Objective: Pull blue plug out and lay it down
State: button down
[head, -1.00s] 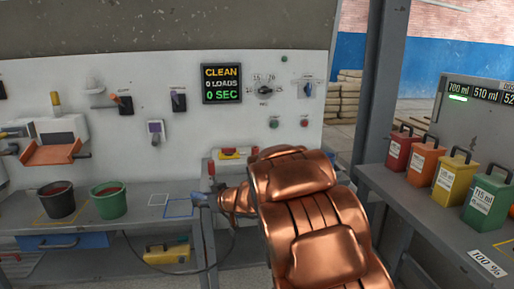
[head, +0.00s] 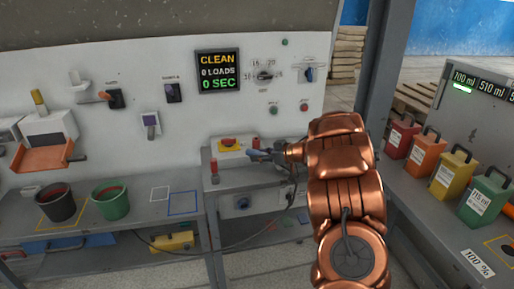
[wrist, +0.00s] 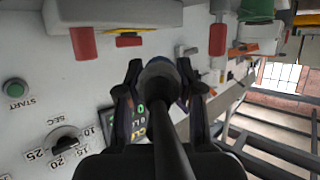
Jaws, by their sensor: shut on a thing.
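My gripper (head: 262,155) is shut on the blue plug, above the grey machine at the right end of the bench. In the head view the plug is small and hard to tell from the fingers. In the wrist view the plug (wrist: 158,78) sits between both fingers of my gripper (wrist: 160,85), its dark back end and thick cable (wrist: 172,140) toward the camera. The plug's front end is hidden there. The plug looks clear of any socket. In the head view the cable (head: 185,250) hangs in a loop in front of the bench.
The machine carries red posts (head: 214,168) and a red-yellow switch (head: 229,145). Coloured canisters (head: 450,175) stand at right.

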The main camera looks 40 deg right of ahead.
aim_at(260, 180)
jog(key=shift+f+b, duration=4.3)
jog(key=shift+b, duration=0.3)
jog(key=c, duration=0.7)
grip_release()
jog(key=shift+o, duration=0.2)
jog(key=v, duration=1.2)
